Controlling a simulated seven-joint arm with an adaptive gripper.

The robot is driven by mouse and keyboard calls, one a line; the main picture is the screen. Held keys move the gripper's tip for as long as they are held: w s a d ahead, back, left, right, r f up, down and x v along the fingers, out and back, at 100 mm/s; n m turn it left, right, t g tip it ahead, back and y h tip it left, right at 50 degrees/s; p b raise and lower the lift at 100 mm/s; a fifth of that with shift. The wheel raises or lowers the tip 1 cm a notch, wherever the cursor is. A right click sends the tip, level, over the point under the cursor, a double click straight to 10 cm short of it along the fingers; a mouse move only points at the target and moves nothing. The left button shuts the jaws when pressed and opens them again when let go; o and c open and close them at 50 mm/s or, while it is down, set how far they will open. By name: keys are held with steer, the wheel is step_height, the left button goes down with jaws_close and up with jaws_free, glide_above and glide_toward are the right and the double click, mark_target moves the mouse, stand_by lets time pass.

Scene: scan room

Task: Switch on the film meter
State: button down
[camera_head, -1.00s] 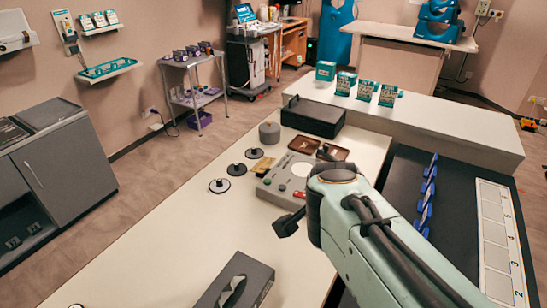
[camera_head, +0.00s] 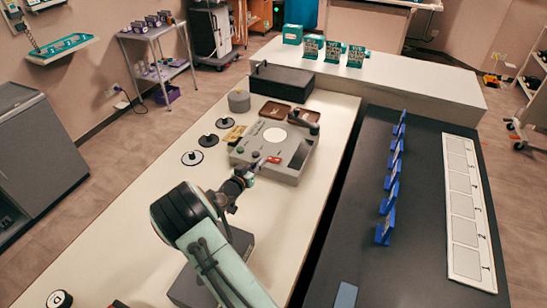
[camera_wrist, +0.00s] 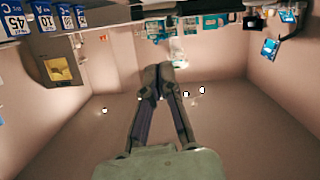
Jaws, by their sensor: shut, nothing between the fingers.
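The film meter (camera_head: 297,163) is a grey box on the white table, with a round pale window, a red part near its front, a dark green round part at left and a dark arm at its right back. My gripper (camera_head: 249,172) is close to the meter's front left edge; I cannot tell whether it touches. In the wrist view, the fingers of my gripper (camera_wrist: 158,78) are together with nothing between them. The meter cannot be made out in the wrist view.
Black discs with knobs (camera_head: 208,140) and a grey cylinder (camera_head: 239,101) lie left of the meter. Brown trays (camera_head: 275,110) and a black box (camera_head: 282,82) stand behind. Blue holders (camera_head: 391,190) line the dark surface at right. A grey box sits partly behind my arm.

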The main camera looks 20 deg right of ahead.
steer(key=shift+a, duration=0.2)
glide_above(275, 166)
steer(key=shift+w+a+f, duration=0.1)
steer(key=shift+a+f, duration=0.05)
steer(key=shift+f, duration=0.45)
steer(key=shift+w+a+f, duration=0.1)
steer(key=shift+a+f, duration=0.05)
steer(key=shift+f, duration=0.4)
steer(key=shift+d+f, duration=0.2)
steer(key=shift+f, duration=1)
steer(key=shift+d+f, duration=0.1)
steer(key=shift+f, duration=0.75)
steer(key=shift+s, duration=0.1)
